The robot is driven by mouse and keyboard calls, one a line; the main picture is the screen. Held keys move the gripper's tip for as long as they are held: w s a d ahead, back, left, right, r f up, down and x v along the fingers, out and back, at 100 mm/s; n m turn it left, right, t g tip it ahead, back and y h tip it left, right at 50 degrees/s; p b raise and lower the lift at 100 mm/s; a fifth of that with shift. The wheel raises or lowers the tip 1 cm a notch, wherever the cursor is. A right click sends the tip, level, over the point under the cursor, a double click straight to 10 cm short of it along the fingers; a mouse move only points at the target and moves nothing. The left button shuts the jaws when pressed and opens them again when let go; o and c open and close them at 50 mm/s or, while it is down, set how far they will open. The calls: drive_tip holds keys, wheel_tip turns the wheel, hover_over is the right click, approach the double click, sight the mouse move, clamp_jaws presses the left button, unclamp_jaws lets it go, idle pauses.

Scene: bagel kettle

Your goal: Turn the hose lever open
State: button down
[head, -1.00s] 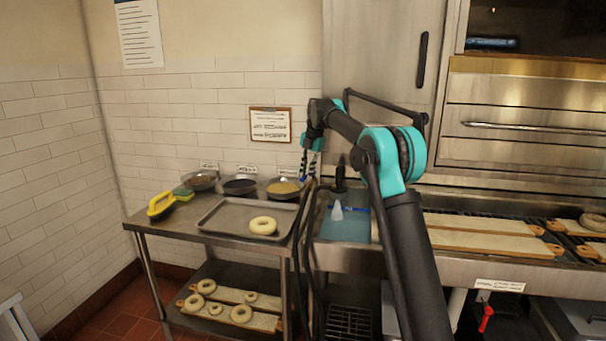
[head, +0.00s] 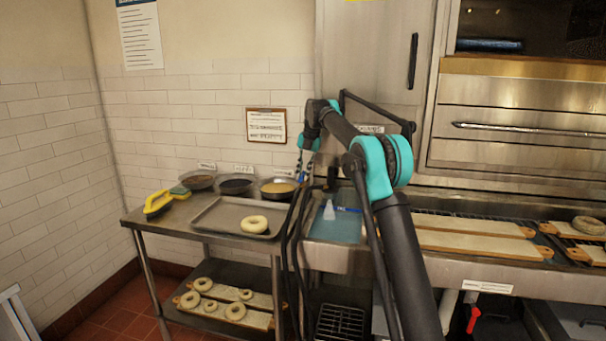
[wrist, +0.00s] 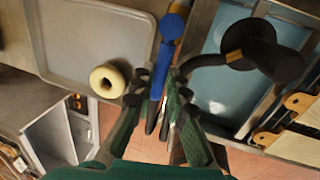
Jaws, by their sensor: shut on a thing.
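A blue lever (wrist: 165,58) runs down the middle of the wrist view, with a rounded joint at its top end. My gripper (wrist: 158,100) is closed around its lower part, one finger on each side. In the head view my gripper (head: 304,176) is small and partly hidden, hanging at the right edge of the side table near the sink; a bit of blue shows there. A black nozzle-like fitting with a hose (wrist: 262,52) is to the right in the wrist view, apart from my fingers.
A grey tray (head: 213,214) with a bagel (head: 254,224) lies left of my gripper. Several bowls (head: 277,189) stand behind it. The sink with a teal bottom (head: 334,232) is to the right. A red-handled valve (head: 472,319) sits low under the counter.

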drive_tip(key=c, duration=1.5)
unclamp_jaws()
wheel_tip(320, 180, up, 12)
drive_tip(key=d, duration=0.2)
drive_tip(key=shift+s+d+f, duration=0.15)
drive_tip(key=shift+s+d, duration=0.05)
